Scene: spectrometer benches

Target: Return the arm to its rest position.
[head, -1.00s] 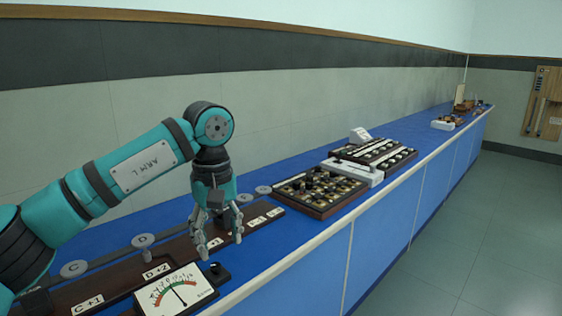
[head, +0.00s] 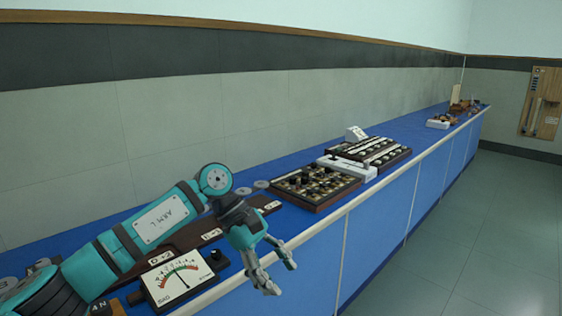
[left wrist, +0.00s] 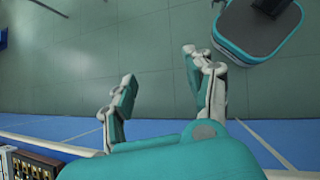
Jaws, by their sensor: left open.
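My left arm, teal and black with an "ARM L" plate, comes in from the lower left of the head view. My left gripper (head: 279,280) is open and empty, its fingers spread in front of the blue bench's front edge, pointing down and to the right. In the left wrist view the two fingers (left wrist: 160,75) stand apart with only the green-grey floor between them. My right gripper is in neither view.
The blue bench (head: 395,205) runs away to the right. On it stand a dial meter (head: 182,279), a dark tray of small parts (head: 314,187) and a white-edged rack (head: 370,152). A dark, teal-edged shape (left wrist: 257,28) shows over the floor. The floor (head: 450,240) before the bench is clear.

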